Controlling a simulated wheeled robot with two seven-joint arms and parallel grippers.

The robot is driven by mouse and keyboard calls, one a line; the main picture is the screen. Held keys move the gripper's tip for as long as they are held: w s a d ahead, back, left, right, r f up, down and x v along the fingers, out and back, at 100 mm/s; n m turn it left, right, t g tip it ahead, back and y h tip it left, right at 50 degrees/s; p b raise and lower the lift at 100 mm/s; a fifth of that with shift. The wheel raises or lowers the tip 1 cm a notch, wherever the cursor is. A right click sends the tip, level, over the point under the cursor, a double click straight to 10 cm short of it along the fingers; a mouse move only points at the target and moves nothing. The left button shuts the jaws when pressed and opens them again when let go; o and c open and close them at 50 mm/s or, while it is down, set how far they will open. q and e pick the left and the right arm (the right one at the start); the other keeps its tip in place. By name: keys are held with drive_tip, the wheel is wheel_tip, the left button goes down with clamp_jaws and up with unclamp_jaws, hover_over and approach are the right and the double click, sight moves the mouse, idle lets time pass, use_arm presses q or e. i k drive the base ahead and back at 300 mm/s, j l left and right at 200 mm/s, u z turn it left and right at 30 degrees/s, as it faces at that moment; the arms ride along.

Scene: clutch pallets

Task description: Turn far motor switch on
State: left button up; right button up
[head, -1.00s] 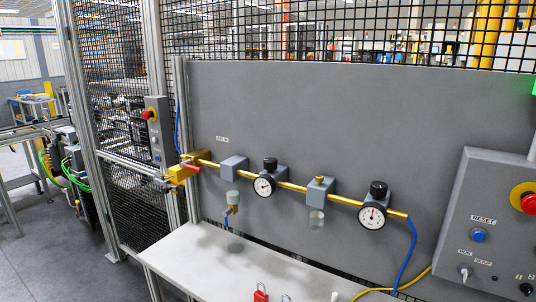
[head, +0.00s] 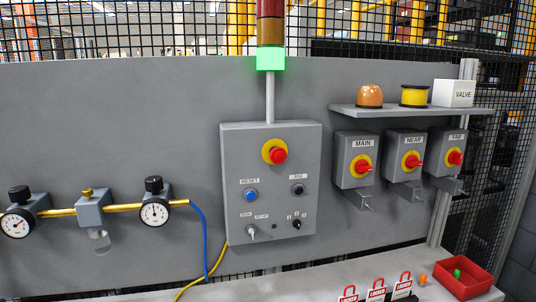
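The far motor switch (head: 454,158) is a red rotary handle on a yellow disc, on a grey box labelled FAR at the right of the head view. Its handle looks tilted from upright, but its exact setting is too small to tell. Beside it to the left are the NEAR switch (head: 411,162) and the MAIN switch (head: 361,167), alike in form. A small metal bracket hangs below each box. Neither of my grippers is in view.
A shelf (head: 410,111) above the switches holds an orange dome, yellow tape and a VALVE box. The control box (head: 270,215) with a red emergency button stands left. Below, a bench (head: 300,283) carries red lock tags and a red tray (head: 464,276).

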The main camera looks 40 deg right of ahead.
sight(454, 156)
drive_tip(key=z, duration=2.55)
